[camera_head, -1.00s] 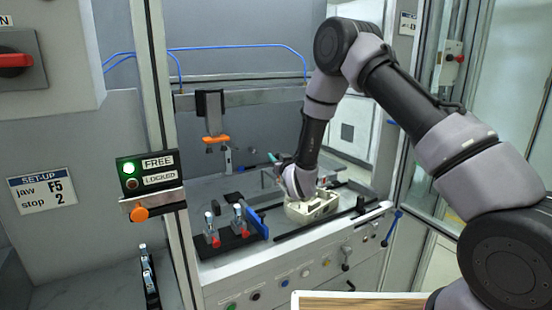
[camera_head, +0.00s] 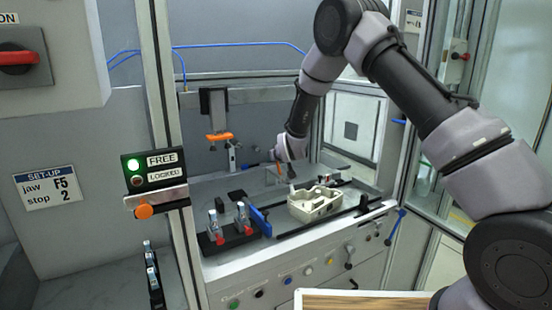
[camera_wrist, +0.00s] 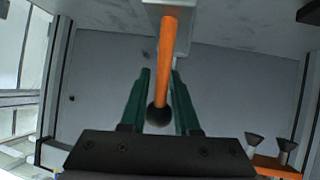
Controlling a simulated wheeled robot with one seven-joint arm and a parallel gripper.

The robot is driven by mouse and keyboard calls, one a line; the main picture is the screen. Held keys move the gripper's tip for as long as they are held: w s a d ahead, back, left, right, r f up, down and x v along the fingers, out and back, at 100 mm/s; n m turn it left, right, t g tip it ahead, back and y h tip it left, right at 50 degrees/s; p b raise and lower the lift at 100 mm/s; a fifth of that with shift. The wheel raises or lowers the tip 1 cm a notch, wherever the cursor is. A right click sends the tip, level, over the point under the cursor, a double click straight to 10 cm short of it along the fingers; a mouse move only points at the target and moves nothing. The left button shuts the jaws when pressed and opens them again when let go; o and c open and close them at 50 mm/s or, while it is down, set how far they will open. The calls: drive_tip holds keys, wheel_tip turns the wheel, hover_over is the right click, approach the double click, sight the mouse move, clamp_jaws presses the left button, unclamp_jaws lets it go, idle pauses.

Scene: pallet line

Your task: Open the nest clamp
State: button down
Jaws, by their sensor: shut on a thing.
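In the wrist view, my gripper (camera_wrist: 160,78) has its green fingers on either side of an orange lever (camera_wrist: 168,50) with a black ball knob (camera_wrist: 159,115). The gripper is shut on this lever, which I take to be the nest clamp's handle. The lever runs up to a pale block (camera_wrist: 180,30). In the head view, my wrist is low at the back of the station, behind the cream housing (camera_head: 315,206) in the nest. The fingers and lever are too small there to make out clearly.
An orange bar (camera_head: 218,137) hangs from a black head at the back left. The panel's green FREE lamp (camera_head: 133,164) is lit. A frame post (camera_head: 165,120) stands left of the opening.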

drive_tip(key=shift+w+a+f+g+h, duration=0.2)
drive_tip(key=shift+w+a+g+h, duration=0.15)
drive_tip(key=shift+w+g, duration=0.15)
drive_tip(key=c, duration=1.1)
unclamp_jaws()
drive_tip(key=shift+w, duration=0.1)
drive_tip(key=shift+o, duration=0.9)
drive_tip(key=shift+f, duration=0.1)
drive_tip(key=v, duration=1.1)
